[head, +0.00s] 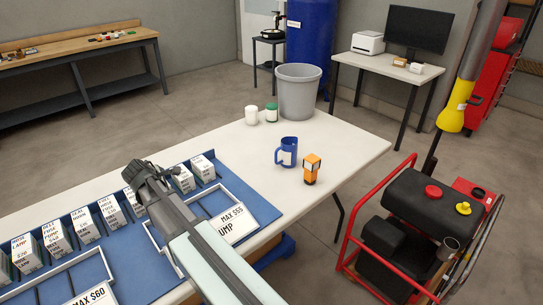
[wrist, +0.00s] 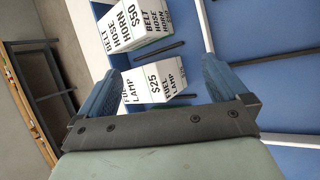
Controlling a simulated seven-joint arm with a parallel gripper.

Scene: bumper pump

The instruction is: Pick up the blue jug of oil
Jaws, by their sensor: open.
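The blue jug (head: 286,152), with a white label and a handle, stands upright on the white table, right of centre in the head view. It is not in the wrist view. My gripper (head: 140,172) is over the blue organiser tray, well to the left of the jug. In the wrist view my gripper (wrist: 160,85) is open. A white "fuel lamp" box (wrist: 157,86) shows between its fingers, apparently beyond them; I cannot tell how far.
Several labelled boxes line the blue tray (head: 252,203). The white tabletop (head: 345,145) is clear on the right.

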